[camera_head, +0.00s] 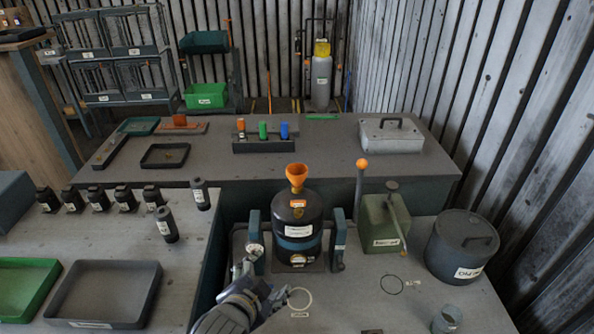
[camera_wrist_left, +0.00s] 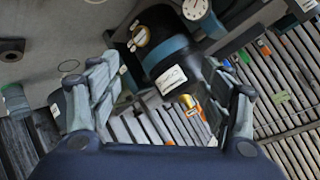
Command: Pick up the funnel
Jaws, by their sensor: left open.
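The orange funnel (camera_head: 297,175) stands upright on top of the black tank (camera_head: 297,217) in the head view, its wide mouth up. My left gripper (camera_head: 264,280) is low in front of the tank, below the funnel and apart from it. In the left wrist view the open gripper's fingers (camera_wrist_left: 165,82) spread either side of the tank (camera_wrist_left: 165,52), with nothing between them held. A small brass-coloured part (camera_wrist_left: 188,101) shows at the tank's end there. I cannot clearly make out the funnel in that view. My right gripper is not in view.
A green box with a lever (camera_head: 383,225) and a dark lidded drum (camera_head: 463,247) stand to the right. An orange-knobbed lever (camera_head: 361,190) rises beside the tank. A pale ring (camera_head: 299,298) lies by the gripper. Trays and black cylinders occupy the left bench.

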